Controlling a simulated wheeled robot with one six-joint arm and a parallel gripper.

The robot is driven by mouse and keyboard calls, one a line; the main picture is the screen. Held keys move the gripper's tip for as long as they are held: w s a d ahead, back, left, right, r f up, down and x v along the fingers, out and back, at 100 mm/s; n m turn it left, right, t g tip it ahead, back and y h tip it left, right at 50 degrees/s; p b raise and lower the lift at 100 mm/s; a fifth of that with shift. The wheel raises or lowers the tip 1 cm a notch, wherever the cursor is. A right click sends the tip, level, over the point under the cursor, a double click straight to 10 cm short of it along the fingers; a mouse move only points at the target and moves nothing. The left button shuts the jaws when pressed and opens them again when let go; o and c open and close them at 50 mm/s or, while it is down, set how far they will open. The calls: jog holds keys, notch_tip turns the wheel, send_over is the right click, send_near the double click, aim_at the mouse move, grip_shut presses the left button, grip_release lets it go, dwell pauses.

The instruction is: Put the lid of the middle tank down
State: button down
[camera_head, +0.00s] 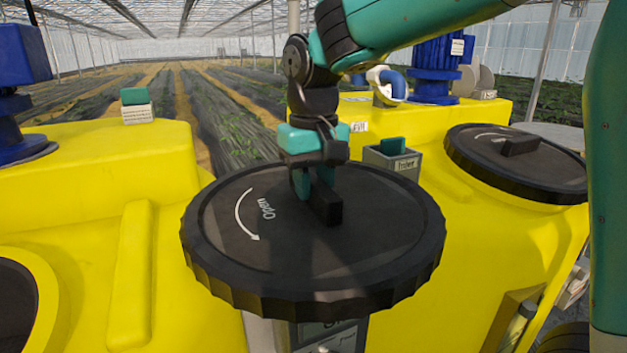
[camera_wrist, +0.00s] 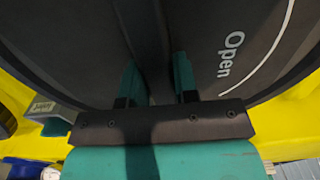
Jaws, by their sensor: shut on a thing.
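The black round lid (camera_head: 300,262) with a ribbed rim, a white curved arrow and the word "Open" is in the middle of the head view. My gripper (camera_head: 318,195) is above it, with its fingers shut on the raised bar handle (camera_head: 329,206) at the lid's middle. In the wrist view the fingers (camera_wrist: 158,85) straddle the handle of the lid (camera_wrist: 225,40). The lid looks about level and covers much of the yellow tank (camera_head: 140,285) behind and below it. The opening of the middle tank is hidden, so I cannot tell the gap under the lid.
Another black lid (camera_head: 525,160) lies on the yellow tank at right. A dark round part (camera_head: 15,305) shows at the left edge. A grey holder (camera_head: 393,162) with a green block stands just behind the lid. Blue pumps (camera_head: 437,70) stand at the back.

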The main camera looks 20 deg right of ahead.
jog(key=c, duration=0.9)
grip_release()
notch_tip(320, 180, up, 12)
jog(key=shift+r+b, duration=0.1)
jog(key=shift+b, duration=0.45)
